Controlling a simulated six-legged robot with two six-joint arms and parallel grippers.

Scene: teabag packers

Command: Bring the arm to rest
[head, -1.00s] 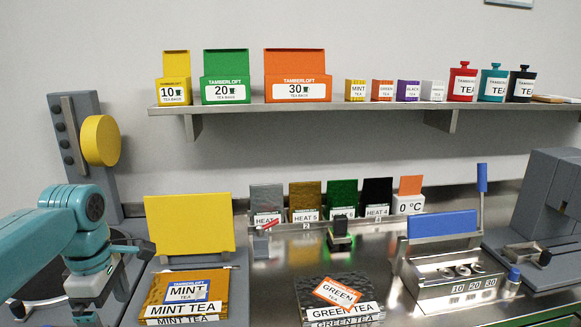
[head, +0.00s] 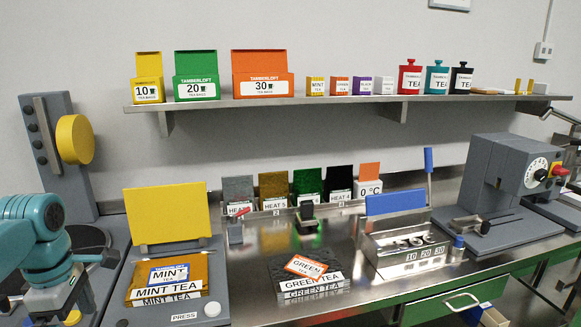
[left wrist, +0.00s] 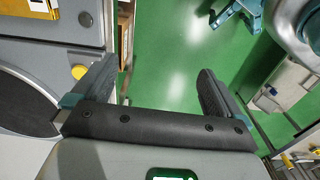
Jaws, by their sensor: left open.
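My left arm (head: 38,235) comes in from the left in the head view and hangs low at the left end of the counter, beside the press with the yellow plate. My left gripper (left wrist: 160,90) shows in the left wrist view with its two dark fingers spread wide. Nothing is between them, only green floor (left wrist: 165,50) below. The fingers are beside the edge of the grey press base. My right gripper is in neither view.
A metal dispenser (head: 405,250) and a grey machine (head: 495,180) stand to the right. A drawer (head: 455,304) sits below. A shelf (head: 350,101) holds cartons and tins.

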